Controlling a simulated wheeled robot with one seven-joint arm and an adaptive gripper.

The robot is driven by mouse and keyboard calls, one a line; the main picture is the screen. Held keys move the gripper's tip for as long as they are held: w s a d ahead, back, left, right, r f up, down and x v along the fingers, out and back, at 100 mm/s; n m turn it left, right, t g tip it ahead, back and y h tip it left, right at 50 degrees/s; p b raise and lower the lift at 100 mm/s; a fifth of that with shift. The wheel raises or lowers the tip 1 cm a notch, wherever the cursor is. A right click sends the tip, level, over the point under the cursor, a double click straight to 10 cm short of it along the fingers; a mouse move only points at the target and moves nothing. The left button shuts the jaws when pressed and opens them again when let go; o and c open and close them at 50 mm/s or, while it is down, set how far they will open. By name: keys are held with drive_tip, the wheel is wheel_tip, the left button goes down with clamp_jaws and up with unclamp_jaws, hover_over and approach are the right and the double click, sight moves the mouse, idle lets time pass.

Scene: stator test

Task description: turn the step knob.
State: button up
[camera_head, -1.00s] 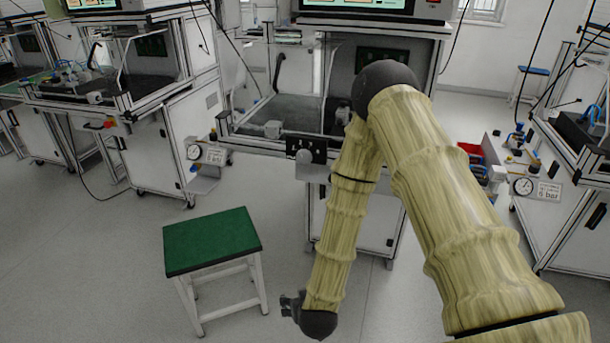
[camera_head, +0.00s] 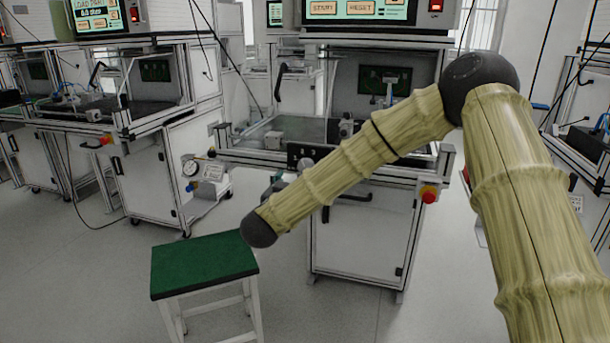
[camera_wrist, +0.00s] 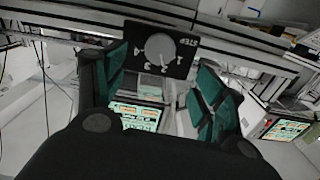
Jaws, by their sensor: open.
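The step knob (camera_wrist: 160,47) is a round grey dial on a black plate (camera_wrist: 183,67), with "STEP" reading upside down in the wrist view. In the head view the knob (camera_head: 305,163) sits on the plate at the workstation's front rail, close to my forearm. My gripper (camera_wrist: 158,82) is open, with dark green fingers on either side of the knob in the wrist view. The knob appears beyond the fingertips; I see no contact. In the head view my gripper (camera_head: 276,184) is mostly hidden behind the forearm's dark end.
A green-topped stool (camera_head: 205,264) stands on the floor at front left. A red emergency button (camera_head: 429,194) is on the workstation's right front. A pressure gauge (camera_head: 190,168) hangs at its left. A screen with START and RESET (camera_head: 345,8) is above. Floor between stool and cabinet is clear.

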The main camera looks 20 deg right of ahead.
sight(306, 166)
drive_tip(key=b+x, duration=0.1)
drive_tip(key=x, duration=0.9)
drive_tip(key=shift+f, duration=0.1)
drive_tip(key=c, duration=1)
drive_tip(key=shift+c, duration=0.2)
